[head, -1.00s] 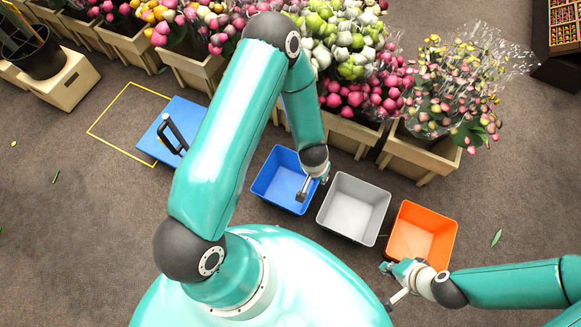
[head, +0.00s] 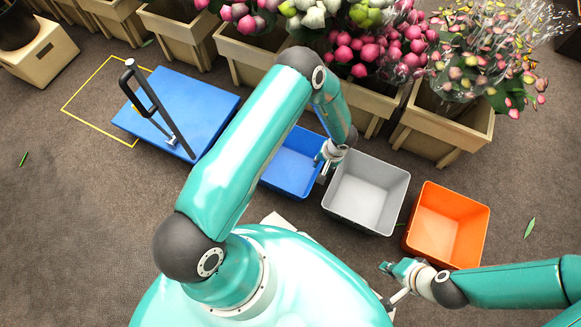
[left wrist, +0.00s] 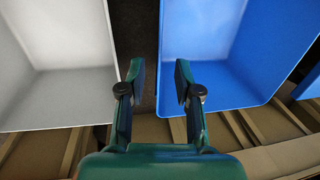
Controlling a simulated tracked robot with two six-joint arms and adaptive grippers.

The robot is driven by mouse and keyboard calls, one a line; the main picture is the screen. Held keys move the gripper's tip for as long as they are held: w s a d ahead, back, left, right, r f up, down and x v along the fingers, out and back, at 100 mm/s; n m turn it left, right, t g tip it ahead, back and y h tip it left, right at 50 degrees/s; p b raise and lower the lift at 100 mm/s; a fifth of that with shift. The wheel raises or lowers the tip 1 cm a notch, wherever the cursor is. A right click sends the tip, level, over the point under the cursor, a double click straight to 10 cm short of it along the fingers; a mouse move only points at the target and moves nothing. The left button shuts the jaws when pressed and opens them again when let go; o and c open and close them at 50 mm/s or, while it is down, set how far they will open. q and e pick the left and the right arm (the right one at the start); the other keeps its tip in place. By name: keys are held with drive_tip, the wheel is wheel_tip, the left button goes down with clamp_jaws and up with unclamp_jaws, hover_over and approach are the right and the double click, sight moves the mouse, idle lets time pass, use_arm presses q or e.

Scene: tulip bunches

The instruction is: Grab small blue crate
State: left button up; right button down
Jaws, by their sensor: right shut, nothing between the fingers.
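The small blue crate (head: 290,168) stands on the floor, partly covered by my left arm in the head view. It also shows in the left wrist view (left wrist: 225,60), open and empty where seen. My left gripper (head: 326,166) is above its right-hand rim, beside the grey crate. In the left wrist view my left gripper (left wrist: 160,82) is open, with one finger over the dark gap and one over the blue crate's inside. The crate's edge shows between the fingers; I cannot tell whether they touch it. My right gripper (head: 392,283) is shut and empty near the orange crate.
A grey crate (head: 368,190) and an orange crate (head: 446,222) stand to the right. A blue platform trolley (head: 205,100) with a black handle is on the left, by a yellow floor outline (head: 85,88). Wooden planters (head: 445,130) with tulips line the back.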

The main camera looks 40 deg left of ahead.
use_arm(q)
drive_tip(key=f, duration=0.2)
drive_tip(key=f+b, duration=0.1)
drive_tip(key=f, duration=0.1)
drive_tip(key=a+f+b, duration=0.1)
drive_tip(key=f, duration=0.1)
drive_tip(key=shift+s+f, duration=0.1)
drive_tip(key=shift+f, duration=0.1)
drive_tip(key=f+b, duration=0.2)
drive_tip(key=f, duration=0.1)
drive_tip(key=f+b, duration=0.1)
drive_tip(key=f, duration=0.1)
drive_tip(key=shift+a, duration=0.4)
clamp_jaws()
